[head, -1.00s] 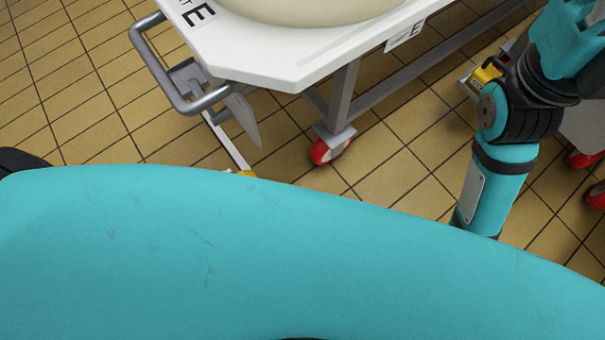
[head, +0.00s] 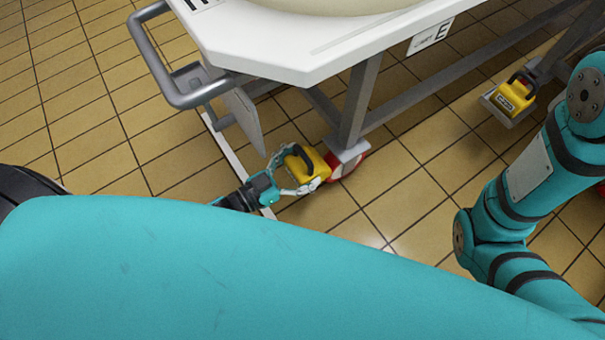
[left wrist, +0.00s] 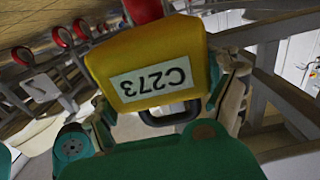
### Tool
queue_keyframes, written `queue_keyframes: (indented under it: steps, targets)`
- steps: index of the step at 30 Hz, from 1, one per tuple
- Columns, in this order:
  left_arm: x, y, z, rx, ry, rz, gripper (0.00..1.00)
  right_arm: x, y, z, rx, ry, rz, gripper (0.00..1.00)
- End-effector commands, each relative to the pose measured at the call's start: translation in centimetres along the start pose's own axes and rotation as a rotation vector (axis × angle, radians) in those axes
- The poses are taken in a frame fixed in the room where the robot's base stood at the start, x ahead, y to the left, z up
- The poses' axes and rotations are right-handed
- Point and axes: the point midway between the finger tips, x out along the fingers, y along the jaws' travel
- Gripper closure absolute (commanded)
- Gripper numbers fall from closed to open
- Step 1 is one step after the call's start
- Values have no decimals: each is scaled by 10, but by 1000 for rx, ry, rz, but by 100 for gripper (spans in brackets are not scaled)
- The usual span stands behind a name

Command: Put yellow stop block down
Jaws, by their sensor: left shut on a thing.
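The yellow stop block (head: 307,166), with a dark handle, is held low beside the cart's front wheel (head: 347,163), which is red and white. My left gripper (head: 296,174) is shut on the block, with its fingers around it. In the left wrist view the block (left wrist: 158,62) fills the middle, its label reading C273 upside down. A red wheel (left wrist: 143,10) shows right behind the block there. In the head view, block and wheel look very close; I cannot tell whether they touch, or whether the block rests on the floor. My right gripper is out of view.
Another yellow block (head: 513,95) sits at the right. Open tiled floor (head: 95,130) lies left.

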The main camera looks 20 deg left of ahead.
Motion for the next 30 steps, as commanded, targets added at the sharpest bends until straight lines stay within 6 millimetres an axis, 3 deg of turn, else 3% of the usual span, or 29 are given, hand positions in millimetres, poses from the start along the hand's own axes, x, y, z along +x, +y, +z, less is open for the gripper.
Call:
queue_keyframes:
  steps: [4, 11, 29, 30]
  targets:
    - [3, 0, 6, 0, 5, 1, 70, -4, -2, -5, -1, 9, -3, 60]
    - [2, 0, 34, -1, 5, 1, 70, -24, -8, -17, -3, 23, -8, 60]
    - [2, 0, 42, -1, 5, 1, 70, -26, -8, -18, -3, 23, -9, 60]
    - [2, 0, 43, -1, 1, 1, 12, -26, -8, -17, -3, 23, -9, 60]
